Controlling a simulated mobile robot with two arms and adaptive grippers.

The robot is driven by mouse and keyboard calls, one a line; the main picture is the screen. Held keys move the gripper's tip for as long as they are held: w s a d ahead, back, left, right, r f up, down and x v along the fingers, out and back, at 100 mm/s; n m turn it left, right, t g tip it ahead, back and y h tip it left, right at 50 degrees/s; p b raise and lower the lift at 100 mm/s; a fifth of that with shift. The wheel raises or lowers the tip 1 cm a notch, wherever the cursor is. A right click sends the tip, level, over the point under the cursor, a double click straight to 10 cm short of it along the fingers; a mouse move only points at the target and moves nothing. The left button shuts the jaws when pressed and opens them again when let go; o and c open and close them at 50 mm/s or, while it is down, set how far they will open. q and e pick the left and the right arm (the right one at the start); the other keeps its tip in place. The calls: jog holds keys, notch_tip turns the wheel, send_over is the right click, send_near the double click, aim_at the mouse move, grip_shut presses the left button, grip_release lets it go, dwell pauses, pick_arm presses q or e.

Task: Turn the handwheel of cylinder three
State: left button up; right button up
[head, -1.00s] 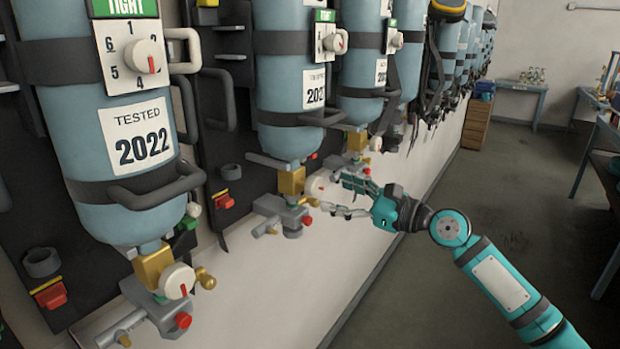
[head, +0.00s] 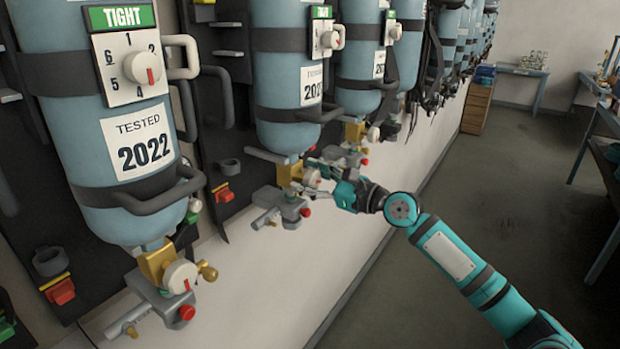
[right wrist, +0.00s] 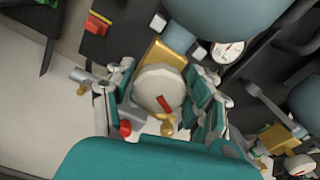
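A blue cylinder (head: 290,85) hangs in the middle of the head view, second from the left, above a brass valve (head: 289,172) with a pale round handwheel (head: 311,176). I cannot read a cylinder number. My right gripper (head: 313,181) reaches this handwheel from the right and partly hides it. In the right wrist view the handwheel (right wrist: 158,88) with its red mark lies between the fingers of the right gripper (right wrist: 160,98). The fingers are spread on both sides of it; whether they touch it I cannot tell. My left gripper is not in view.
A nearer cylinder (head: 95,130) marked TIGHT and TESTED 2022 has its own handwheel (head: 180,277). Further cylinders (head: 370,60) line the wall. A wooden drawer unit (head: 477,107) and tables stand further back. The floor (head: 480,190) to the right is clear.

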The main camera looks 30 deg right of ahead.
jog(key=c, duration=0.8)
jog(key=shift+n, duration=0.3)
